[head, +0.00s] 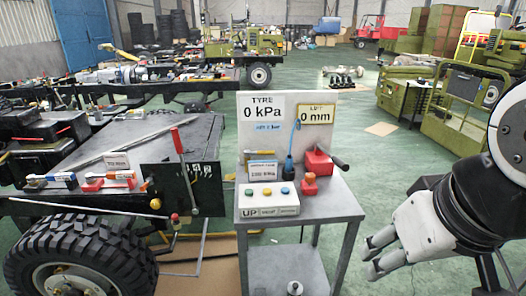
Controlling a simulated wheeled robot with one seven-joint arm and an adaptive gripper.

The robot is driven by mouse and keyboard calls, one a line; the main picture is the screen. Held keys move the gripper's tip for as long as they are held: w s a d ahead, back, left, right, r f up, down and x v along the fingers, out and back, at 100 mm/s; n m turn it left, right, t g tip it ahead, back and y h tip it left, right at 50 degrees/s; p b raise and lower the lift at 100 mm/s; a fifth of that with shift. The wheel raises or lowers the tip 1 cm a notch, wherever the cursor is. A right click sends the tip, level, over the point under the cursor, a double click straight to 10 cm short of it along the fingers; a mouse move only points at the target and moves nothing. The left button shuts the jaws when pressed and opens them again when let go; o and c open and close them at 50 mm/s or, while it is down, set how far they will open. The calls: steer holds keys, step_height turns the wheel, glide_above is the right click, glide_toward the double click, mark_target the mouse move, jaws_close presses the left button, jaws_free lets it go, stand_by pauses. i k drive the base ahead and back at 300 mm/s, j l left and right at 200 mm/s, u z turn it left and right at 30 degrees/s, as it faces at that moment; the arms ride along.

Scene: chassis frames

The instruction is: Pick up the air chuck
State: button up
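A small dark-blue fitting (289,166) hangs at the end of a blue hose (293,138) in front of the white panel. It looks like the air chuck, though it is too small to be sure. It is just above the small metal table (325,207). My gripper (370,257) is at the lower right, to the right of the table and well apart from the fitting. Its two pale fingers point left with a gap between them, and nothing shows between them.
A button box (269,210) stands at the table's front, with a red knob (309,185) and a red block with a black handle (318,162) to its right. A vehicle chassis with a large tyre (75,262) stands close on the left. Green floor is free right of the table.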

mark_target(288, 159)
steer(key=u, duration=1.45)
steer(key=i+l+z, duration=0.15)
steer(key=l, duration=0.35)
steer(key=i+l+z, duration=0.2)
steer(key=l, duration=0.25)
steer(key=i+l+z, duration=0.15)
steer(key=l, duration=0.3)
steer(key=i+l+z, duration=0.2)
steer(key=l, duration=0.25)
steer(key=i+l+z, duration=0.15)
steer(key=l, duration=0.25)
steer(key=i, duration=0.05)
